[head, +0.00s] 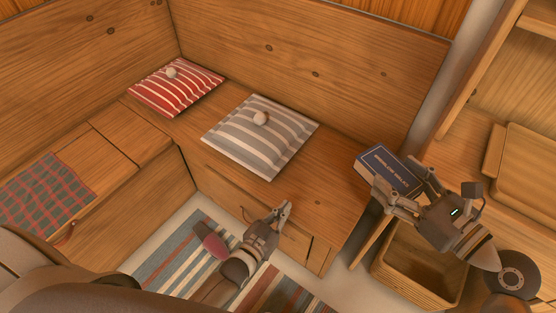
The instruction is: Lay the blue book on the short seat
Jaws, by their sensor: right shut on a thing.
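The blue book (388,168) is at the right end of the bench, its dark blue cover with pale lettering facing up. My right gripper (408,183) is shut on its near right edge. The book overlaps the seat end in the picture; I cannot tell whether it touches the wood. The bench is L-shaped: a seat (330,187) runs along the back wall, and a left seat (117,146) joins it at the corner. The left seat runs toward the frame's edge, so its full length is hidden. My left gripper (285,207) is empty in front of the back seat, its fingers close together.
A red striped cushion (187,91) and a grey striped cushion (270,151) lie on the back seat. A plaid cloth (42,197) covers part of the left seat. A wooden bin (410,285) stands below my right gripper. Bare wood shows right of the grey cushion.

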